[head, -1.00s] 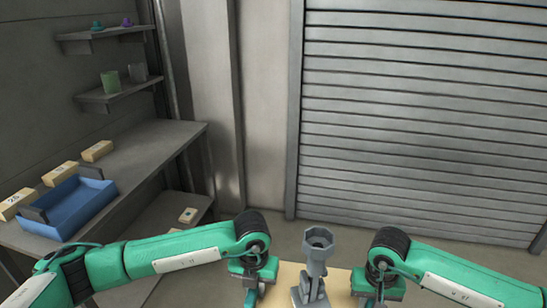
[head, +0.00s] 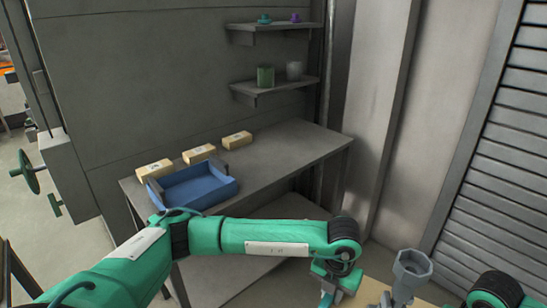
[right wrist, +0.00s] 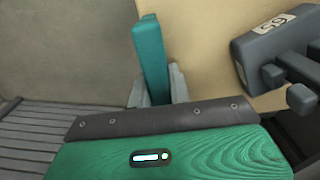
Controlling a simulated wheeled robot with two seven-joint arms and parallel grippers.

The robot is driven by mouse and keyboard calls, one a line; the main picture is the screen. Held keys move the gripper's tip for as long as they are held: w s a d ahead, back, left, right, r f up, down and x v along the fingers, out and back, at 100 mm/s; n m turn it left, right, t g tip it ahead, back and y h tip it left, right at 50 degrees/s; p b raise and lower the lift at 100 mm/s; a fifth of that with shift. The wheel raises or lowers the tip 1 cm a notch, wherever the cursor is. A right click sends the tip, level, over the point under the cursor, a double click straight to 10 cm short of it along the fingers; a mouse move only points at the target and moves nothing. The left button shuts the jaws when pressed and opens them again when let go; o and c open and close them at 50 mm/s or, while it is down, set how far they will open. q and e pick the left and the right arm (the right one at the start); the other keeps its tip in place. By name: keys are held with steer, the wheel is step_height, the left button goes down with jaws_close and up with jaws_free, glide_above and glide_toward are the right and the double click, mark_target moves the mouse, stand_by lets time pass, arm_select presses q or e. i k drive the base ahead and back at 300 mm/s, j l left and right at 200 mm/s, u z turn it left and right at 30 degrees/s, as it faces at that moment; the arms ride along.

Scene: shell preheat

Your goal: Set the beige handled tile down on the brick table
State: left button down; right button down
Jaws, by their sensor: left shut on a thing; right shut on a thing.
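The beige handled tile (head: 375,291) shows in part at the bottom right of the head view, held in front of me; its near part is cut off. It also shows in the right wrist view (right wrist: 205,45). A grey shell with a flared cup (head: 412,268) stands on it. My left gripper (head: 327,296) is at the tile's left side, shut on it; its fingertips are barely visible. In the right wrist view my right gripper (right wrist: 158,92) is shut on a teal handle (right wrist: 150,50) of the tile. The grey brick table (head: 285,158) stands ahead, beyond my left arm.
Several beige bricks (head: 199,153) line the table's back left. A blue tray (head: 192,188) sits at its front left. The table's right part is bare. Wall shelves (head: 275,85) hold cups and small knobs above. A slatted shutter (head: 490,150) is at right.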

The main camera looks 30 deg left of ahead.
mark_target(271, 160)
steer(key=i+u, duration=0.4)
steer(key=i, duration=2.25)
steer(key=i+u, duration=0.4)
steer(key=i+l+u, duration=0.2)
steer(key=u, duration=0.2)
steer(key=i+u, duration=0.1)
steer(key=u, duration=1.2)
